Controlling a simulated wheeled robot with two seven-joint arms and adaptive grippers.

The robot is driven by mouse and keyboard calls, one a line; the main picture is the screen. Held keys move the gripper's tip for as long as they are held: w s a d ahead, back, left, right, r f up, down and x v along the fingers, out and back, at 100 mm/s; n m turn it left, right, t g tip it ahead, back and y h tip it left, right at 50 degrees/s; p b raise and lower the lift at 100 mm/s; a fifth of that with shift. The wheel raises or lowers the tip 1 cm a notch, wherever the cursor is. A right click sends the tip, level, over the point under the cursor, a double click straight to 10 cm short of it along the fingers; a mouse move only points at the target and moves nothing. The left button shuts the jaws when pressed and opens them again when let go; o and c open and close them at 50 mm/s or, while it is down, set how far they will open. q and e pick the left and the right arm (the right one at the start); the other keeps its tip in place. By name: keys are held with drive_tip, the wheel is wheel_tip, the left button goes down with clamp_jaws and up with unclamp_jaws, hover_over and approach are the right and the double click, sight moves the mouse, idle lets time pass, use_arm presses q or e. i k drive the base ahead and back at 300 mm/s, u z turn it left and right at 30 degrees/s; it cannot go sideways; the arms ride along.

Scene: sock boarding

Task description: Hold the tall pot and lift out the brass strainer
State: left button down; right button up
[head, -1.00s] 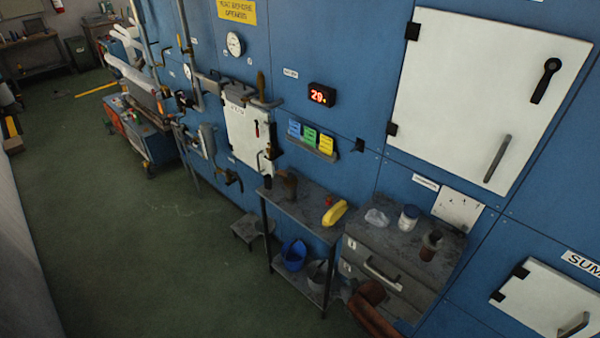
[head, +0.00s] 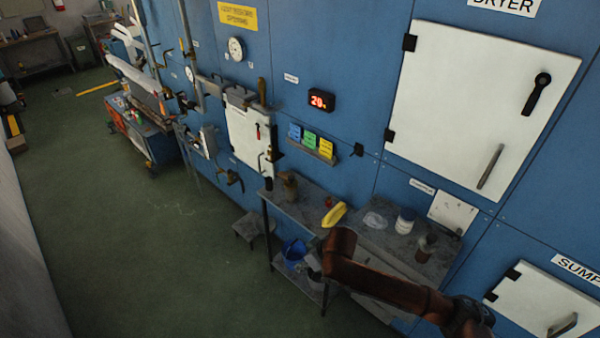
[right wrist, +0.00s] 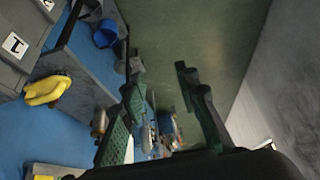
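A small brown, brass-toned upright vessel (head: 289,185) stands at the back left of the grey metal table (head: 312,212) in the head view. It is too small and dark to tell whether it is the tall pot or whether a strainer sits in it. A tan rounded object (right wrist: 99,122) shows beside a finger in the right wrist view, partly hidden. My right gripper (right wrist: 168,108) is open, its two green-padded fingers apart with nothing held between them. In the head view only my right arm shows, at the lower right. My left gripper is out of view.
A yellow object (head: 334,214) lies at the table's right end, also in the right wrist view (right wrist: 47,90). A blue bucket (head: 294,250) is on the lower shelf. A white-lidded jar (head: 405,220) stands on the drawer cabinet. Green floor (head: 130,240) is open at left.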

sight(291, 182)
drive_tip(key=i, duration=1.5)
